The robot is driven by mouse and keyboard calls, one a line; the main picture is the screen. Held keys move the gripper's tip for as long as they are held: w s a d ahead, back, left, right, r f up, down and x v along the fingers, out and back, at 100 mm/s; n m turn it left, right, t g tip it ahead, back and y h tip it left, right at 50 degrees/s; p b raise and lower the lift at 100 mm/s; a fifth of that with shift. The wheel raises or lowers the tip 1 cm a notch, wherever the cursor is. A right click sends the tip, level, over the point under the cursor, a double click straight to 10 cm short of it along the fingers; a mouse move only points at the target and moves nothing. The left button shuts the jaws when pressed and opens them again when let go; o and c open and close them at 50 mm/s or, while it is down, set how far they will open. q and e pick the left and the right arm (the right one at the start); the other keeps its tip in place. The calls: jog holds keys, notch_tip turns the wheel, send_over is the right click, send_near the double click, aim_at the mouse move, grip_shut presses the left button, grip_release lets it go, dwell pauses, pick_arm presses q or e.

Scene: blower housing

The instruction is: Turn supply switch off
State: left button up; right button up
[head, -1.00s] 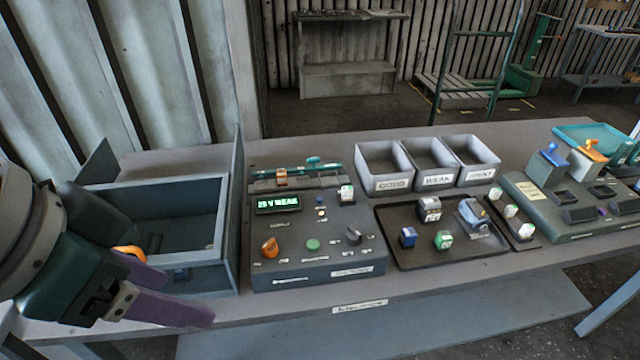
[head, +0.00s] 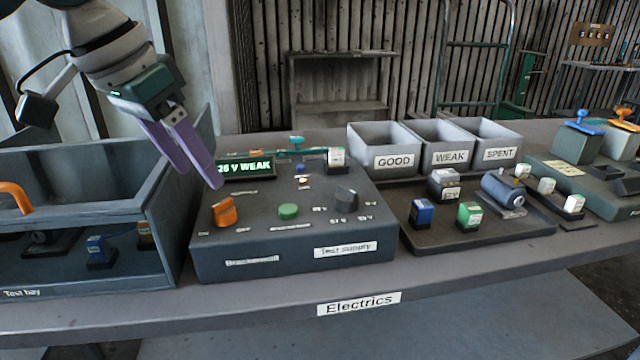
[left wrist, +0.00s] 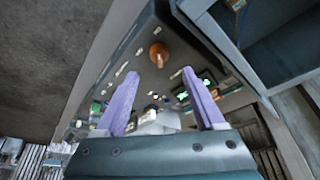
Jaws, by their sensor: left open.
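The test supply box (head: 290,240) stands on the bench. Its green display (head: 246,167) reads what looks like "26 V WEAK". An orange knob (head: 224,211), likely the supply switch, sits at the box's front left; it also shows in the left wrist view (left wrist: 158,50). Beside it are a green button (head: 288,211) and a dark knob (head: 346,198). My left gripper (head: 204,178) is open and empty, its purple fingers pointing down above the box's left edge, behind and above the orange knob. In the left wrist view, the fingers (left wrist: 160,73) are apart, with the knob beyond their tips. My right gripper is out of view.
The test bay (head: 80,210) with an orange handle (head: 14,196) stands left of the supply box. A dark tray (head: 480,236) with small blocks lies right. Bins marked GOOD (head: 394,161), WEAK (head: 450,157) and SPENT (head: 500,154) stand behind it.

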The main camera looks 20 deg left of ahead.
aim_at(220, 203)
pick_arm(q)
jog(key=b+x, duration=0.1)
jog(key=x, duration=0.6)
jog(key=shift+f, duration=0.15)
grip_shut()
dwell(0.3)
